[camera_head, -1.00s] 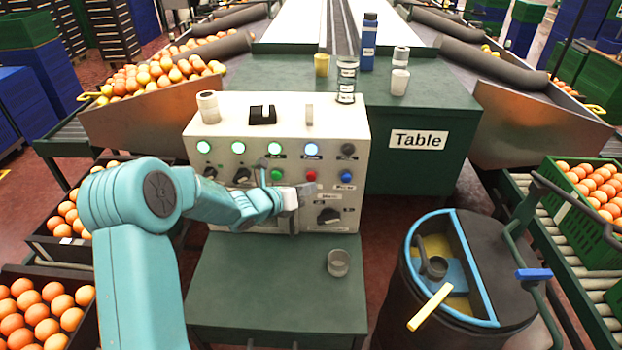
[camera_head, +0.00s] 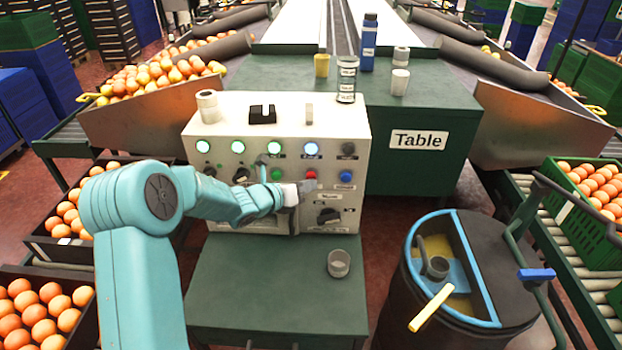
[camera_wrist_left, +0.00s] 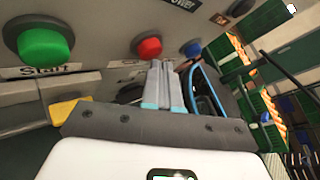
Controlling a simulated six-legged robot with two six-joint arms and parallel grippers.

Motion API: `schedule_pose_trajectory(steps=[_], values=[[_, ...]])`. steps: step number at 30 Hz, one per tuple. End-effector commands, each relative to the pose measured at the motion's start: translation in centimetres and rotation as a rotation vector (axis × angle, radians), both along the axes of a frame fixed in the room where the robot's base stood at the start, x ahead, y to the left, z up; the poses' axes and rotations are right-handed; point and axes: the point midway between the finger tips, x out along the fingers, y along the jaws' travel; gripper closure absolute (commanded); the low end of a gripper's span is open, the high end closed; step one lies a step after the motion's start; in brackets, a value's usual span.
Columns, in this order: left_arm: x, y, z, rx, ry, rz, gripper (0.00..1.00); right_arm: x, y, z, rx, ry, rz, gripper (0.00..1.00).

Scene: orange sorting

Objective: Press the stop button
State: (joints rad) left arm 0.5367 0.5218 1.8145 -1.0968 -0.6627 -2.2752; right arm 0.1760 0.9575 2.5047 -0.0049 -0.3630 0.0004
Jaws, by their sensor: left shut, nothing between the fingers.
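The red button (camera_head: 311,174) sits on the front of the white control panel (camera_head: 190,150), between a green button (camera_head: 276,174) and a blue button (camera_head: 346,176). My left gripper (camera_head: 306,186) is shut and empty, with its tips just below the red button. In the left wrist view the red button (camera_wrist_left: 149,47) shows just beyond my fingertips (camera_wrist_left: 163,66), and the label under it is partly hidden. I cannot tell whether the tips touch it. The green button (camera_wrist_left: 42,42) there has a Start label. My right gripper is not in view.
Lit green and blue-white lamps (camera_head: 311,147) run above the buttons, and black knobs (camera_head: 328,215) sit lower. A small cup (camera_head: 339,263) stands on the green bench (camera_head: 260,295) below. A black barrel (camera_head: 510,250) stands to the right.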

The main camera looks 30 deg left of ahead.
Motion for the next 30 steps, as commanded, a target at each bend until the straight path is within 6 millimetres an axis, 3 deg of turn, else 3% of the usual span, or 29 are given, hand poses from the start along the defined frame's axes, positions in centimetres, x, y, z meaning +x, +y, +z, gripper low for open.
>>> schedule_pose_trajectory(steps=[30], values=[[0.69, 0.43, -0.03, 0.0, -0.001, 0.0, 1.0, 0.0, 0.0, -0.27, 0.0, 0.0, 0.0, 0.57]])
